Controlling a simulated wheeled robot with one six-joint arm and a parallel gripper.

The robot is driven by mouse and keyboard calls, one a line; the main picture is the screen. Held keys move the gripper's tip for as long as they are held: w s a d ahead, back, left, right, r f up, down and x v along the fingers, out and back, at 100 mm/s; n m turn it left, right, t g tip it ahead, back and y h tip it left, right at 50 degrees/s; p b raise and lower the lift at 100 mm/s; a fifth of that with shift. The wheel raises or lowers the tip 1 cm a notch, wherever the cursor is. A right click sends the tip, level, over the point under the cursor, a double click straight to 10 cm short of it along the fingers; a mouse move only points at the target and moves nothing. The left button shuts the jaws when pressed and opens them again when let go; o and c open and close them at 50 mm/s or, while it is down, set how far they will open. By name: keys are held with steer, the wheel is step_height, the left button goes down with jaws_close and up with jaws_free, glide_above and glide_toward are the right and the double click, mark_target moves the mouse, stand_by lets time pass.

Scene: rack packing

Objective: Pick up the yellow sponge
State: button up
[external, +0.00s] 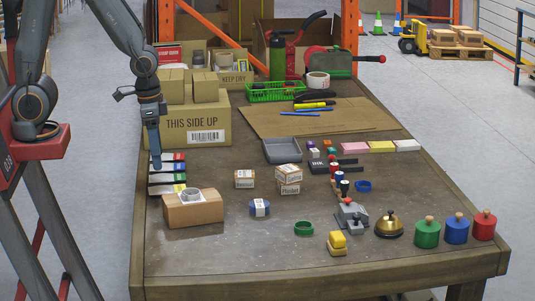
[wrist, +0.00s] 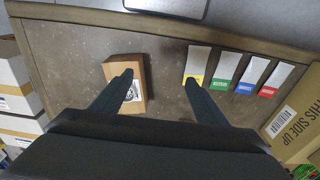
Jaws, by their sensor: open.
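My gripper (external: 156,165) hangs over the table's left side, far from both. In the wrist view my gripper (wrist: 160,84) is open with nothing between its fingers. No yellow sponge shows in that view.
A cardboard box (external: 193,209) and several colour-banded cards (external: 180,157) lie near my gripper. A large carton (external: 188,126) stands behind. A grey stamp-like device (external: 351,216), the bell (external: 389,224) and coloured weights (external: 427,233) stand right of the yellow block. The front-left tabletop is clear.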

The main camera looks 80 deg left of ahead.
steer(key=w+d, duration=0.2)
steer(key=w, duration=0.5)
steer(key=w+d, duration=0.3)
steer(key=w, duration=0.4)
steer(key=t+b, duration=0.3)
glide_toward(337, 235)
step_height(337, 235, down, 3)
steer(key=shift+n+t, duration=0.3)
steer(key=shift+w+p+x, duration=0.15)
steer(key=shift+p+x, duration=0.6)
steer(key=shift+x, duration=1.2)
steer(key=shift+w+p+x, duration=0.15)
steer(key=shift+p+x, duration=0.55)
steer(key=shift+x, duration=1.3)
steer(key=shift+r, duration=0.15)
